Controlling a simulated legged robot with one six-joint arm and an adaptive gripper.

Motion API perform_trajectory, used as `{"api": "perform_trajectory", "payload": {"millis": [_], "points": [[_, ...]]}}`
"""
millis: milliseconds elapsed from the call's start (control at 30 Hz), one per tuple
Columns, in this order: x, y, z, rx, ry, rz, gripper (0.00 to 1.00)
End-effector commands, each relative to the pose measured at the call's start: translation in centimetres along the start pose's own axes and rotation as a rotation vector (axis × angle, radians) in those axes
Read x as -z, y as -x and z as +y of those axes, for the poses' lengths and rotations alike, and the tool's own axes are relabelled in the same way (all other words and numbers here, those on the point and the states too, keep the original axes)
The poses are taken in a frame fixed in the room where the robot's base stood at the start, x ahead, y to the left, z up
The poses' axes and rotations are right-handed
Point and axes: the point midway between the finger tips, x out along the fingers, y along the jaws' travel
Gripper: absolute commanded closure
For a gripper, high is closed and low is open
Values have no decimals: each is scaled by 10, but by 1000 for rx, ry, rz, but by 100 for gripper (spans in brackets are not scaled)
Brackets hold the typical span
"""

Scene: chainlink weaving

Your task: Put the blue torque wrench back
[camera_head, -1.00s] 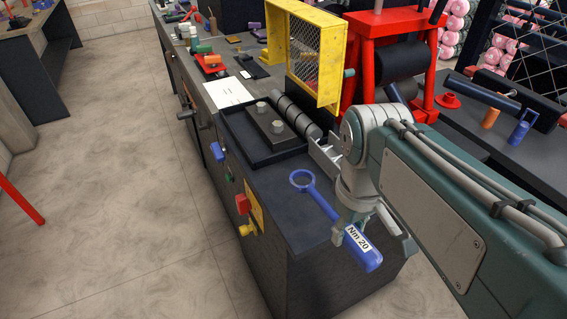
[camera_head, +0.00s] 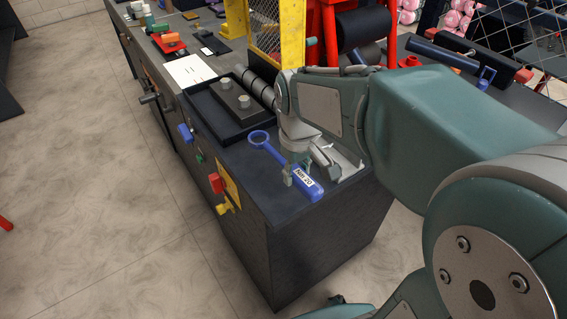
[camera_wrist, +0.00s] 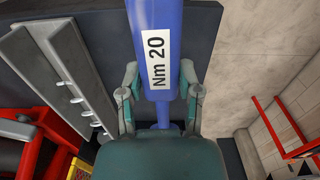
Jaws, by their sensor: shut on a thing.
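The blue torque wrench (camera_head: 272,151) has a ring head and a thick handle with a white "Nm 20" label. In the head view it appears over the near end of the dark workbench, its ring toward the back left. My gripper (camera_head: 304,171) is shut on its handle. I cannot tell whether the wrench touches the bench top.
A dark tray (camera_head: 204,107) with a grey block and pegs lies behind the wrench. A yellow mesh guard (camera_head: 249,40) and red machine frame (camera_head: 326,30) stand farther back. Red, yellow and blue controls, including a red button (camera_head: 215,183), stick out from the bench's left side.

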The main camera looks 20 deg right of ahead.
Motion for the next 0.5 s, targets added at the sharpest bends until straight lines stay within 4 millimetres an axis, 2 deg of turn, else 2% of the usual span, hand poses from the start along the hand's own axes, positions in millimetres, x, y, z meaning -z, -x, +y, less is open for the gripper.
{"api": "perform_trajectory", "payload": {"millis": [133,367,500], "points": [[17,-22,6,1,0,-2,100],[30,-38,10,0,0,-1,100],[34,-59,11,1,0,-3,100]]}}
